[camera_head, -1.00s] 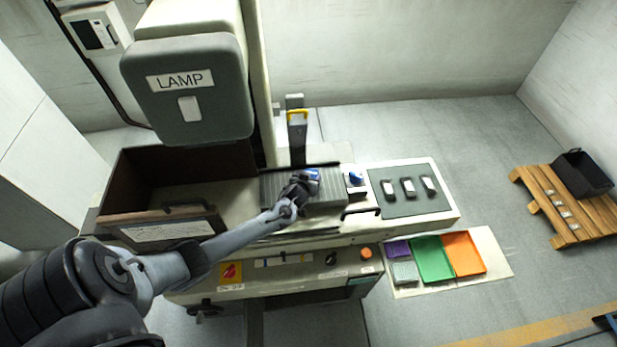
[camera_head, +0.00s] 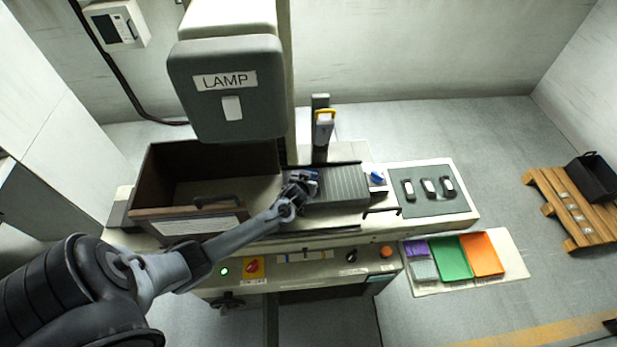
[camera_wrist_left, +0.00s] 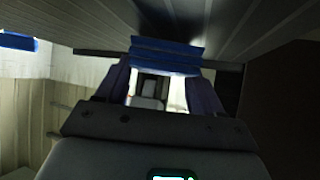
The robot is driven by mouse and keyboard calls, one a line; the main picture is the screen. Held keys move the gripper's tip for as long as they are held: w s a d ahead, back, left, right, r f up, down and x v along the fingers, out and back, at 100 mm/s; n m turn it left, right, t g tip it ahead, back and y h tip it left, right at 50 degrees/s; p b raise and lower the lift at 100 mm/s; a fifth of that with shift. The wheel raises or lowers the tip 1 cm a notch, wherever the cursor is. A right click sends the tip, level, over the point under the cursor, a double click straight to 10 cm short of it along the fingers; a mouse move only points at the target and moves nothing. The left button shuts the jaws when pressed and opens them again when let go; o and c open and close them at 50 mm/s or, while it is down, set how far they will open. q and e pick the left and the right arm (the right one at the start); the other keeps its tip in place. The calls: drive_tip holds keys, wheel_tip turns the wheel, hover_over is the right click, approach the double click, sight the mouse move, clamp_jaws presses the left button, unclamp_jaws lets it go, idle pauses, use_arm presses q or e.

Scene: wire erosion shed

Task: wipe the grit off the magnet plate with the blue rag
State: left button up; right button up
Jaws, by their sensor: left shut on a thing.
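The magnet plate (camera_head: 343,186) is a grey ribbed slab on the machine's bed in the head view. My left gripper (camera_head: 302,178) is at the plate's left end and is shut on the blue rag (camera_head: 310,174). In the left wrist view the blue rag (camera_wrist_left: 166,52) is a folded strip between the fingers, against or very close to the ribbed plate (camera_wrist_left: 90,22). I cannot tell from the frames whether it presses on the plate. Grit cannot be made out on the plate. My right gripper is not in view.
A small block with a blue top (camera_head: 377,178) stands right of the plate. A dark mat (camera_head: 437,205) holds 3 small parts. The LAMP housing (camera_head: 228,90) hangs above left, over an open brown bin (camera_head: 160,180). A yellow-topped upright post (camera_head: 322,130) stands behind the plate.

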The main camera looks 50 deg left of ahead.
use_arm(q)
drive_tip(key=r, duration=0.1)
drive_tip(key=w+r+p, duration=0.1)
drive_tip(key=r, duration=0.1)
drive_tip(key=shift+d, duration=0.15)
wheel_tip(320, 180, up, 4)
drive_tip(key=p, duration=0.4)
drive_tip(key=shift+s+r, duration=0.1)
drive_tip(key=shift+r, duration=0.1)
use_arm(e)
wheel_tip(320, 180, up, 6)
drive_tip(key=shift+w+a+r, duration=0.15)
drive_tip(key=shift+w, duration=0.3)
